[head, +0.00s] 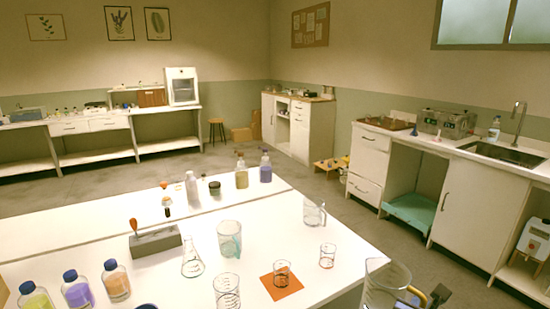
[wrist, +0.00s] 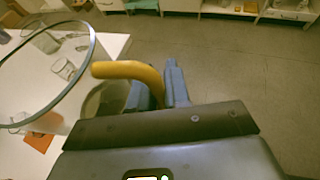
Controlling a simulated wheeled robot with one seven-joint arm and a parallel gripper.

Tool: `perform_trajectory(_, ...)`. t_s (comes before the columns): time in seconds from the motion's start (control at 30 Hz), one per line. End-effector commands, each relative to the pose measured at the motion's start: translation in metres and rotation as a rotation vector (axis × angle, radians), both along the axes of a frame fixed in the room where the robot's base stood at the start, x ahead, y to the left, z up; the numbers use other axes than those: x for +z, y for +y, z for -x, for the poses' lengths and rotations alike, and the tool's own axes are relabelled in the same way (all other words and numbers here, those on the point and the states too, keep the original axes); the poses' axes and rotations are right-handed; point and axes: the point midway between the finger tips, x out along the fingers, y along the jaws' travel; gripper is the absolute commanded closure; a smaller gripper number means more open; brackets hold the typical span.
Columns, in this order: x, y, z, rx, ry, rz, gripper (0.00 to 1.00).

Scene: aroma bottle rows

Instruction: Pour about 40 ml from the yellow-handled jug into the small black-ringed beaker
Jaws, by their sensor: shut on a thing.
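The clear jug (head: 384,284) is at the bottom right of the head view, off the table's right corner, and looks roughly upright. Its yellow handle (wrist: 128,69) and wide rim (wrist: 92,50) show in the wrist view. My gripper (head: 437,296) is shut on the handle; its blue-grey fingers (wrist: 170,85) show in the wrist view. A small beaker (head: 282,270) stands on an orange mat (head: 291,290), left of the jug and apart from it. Dark bands show on it, but I cannot clearly make out a black ring. The liquid level in the jug cannot be told.
Another small beaker (head: 327,257) and a clear jug (head: 314,213) stand behind the mat. A larger beaker (head: 227,291), a flask (head: 192,262) and a tall beaker (head: 229,238) stand to the left. Capped bottles (head: 116,281) line the front left. Floor is open on the right.

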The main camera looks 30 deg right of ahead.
Motion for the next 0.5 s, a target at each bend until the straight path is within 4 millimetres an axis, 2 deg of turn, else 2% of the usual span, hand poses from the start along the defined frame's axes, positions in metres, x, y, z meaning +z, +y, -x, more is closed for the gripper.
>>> perform_trajectory(0.17,-0.019,0.028,-0.02,0.129,0.01,0.0,1.0)
perform_trajectory(0.5,-0.067,0.111,-0.062,0.491,0.018,0.001,1.0)
